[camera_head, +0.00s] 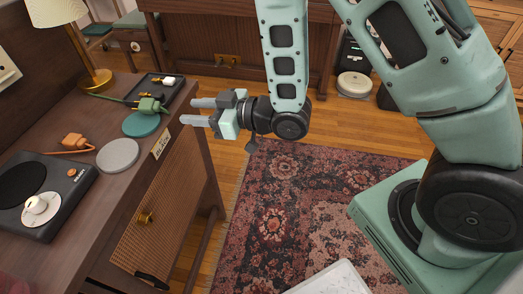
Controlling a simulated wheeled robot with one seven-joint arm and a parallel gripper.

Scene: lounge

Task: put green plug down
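The green plug (150,104) is at the front left edge of a dark tray (172,94) on the wooden cabinet top. A green cord runs from it to the left. The teal round coaster (141,124) is just in front of it. My gripper (191,111) is to the right of the plug, past the cabinet's edge. Its two grey fingers point left toward the plug, with a gap between them. They are open and empty, and clear of the plug in this view.
A brass lamp (97,78) stands behind. The patterned rug (285,215) lies on the floor to the right.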

